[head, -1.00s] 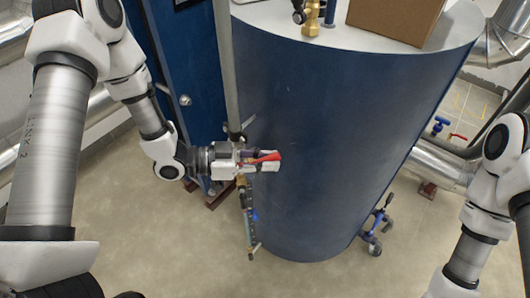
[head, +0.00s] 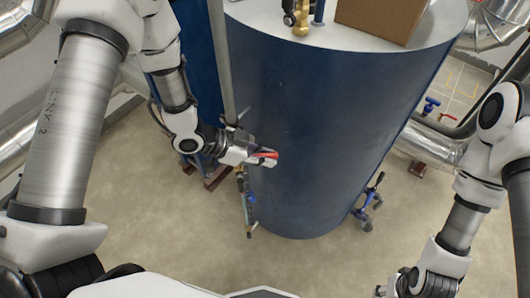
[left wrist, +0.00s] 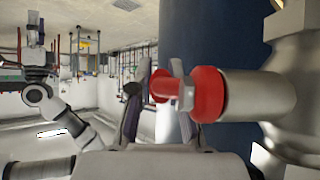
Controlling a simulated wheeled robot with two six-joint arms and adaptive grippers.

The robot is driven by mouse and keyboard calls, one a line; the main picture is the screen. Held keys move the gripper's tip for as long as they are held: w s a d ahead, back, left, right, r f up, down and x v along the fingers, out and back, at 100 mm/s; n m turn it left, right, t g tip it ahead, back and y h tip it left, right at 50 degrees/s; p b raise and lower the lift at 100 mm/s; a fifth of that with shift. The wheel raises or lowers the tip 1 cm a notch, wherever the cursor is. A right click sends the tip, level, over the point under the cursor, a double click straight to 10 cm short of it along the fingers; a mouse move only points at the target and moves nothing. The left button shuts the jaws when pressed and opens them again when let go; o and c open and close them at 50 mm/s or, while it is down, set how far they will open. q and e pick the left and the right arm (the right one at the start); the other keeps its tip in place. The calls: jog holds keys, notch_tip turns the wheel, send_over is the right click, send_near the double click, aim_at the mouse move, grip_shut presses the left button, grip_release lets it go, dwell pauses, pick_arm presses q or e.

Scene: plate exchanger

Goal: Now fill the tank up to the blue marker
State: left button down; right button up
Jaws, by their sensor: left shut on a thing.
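The tank (head: 320,130) is a tall dark blue cylinder with a light top. My left gripper (head: 264,157) is at its left front side, shut on a red valve handle (head: 268,155). In the left wrist view the red handle (left wrist: 208,93) sits at the end of a pale metal pipe fitting, close to the fingers. The liquid level cannot be made out. Only the tip of my right gripper (head: 381,291) shows at the bottom edge.
A brass valve (head: 301,20) and a cardboard box (head: 378,18) stand on the tank top. A grey vertical pipe (head: 220,65) runs left of the tank. A blue-handled valve (head: 368,208) is low at the right. Silver pipes (head: 430,147) lie beyond it. The front floor is clear.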

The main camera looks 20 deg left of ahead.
pick_arm(q)
jog(key=shift+f, duration=0.1)
jog(key=c, duration=1.1)
grip_release()
jog(key=v, duration=1.2)
jog(key=shift+d, duration=0.1)
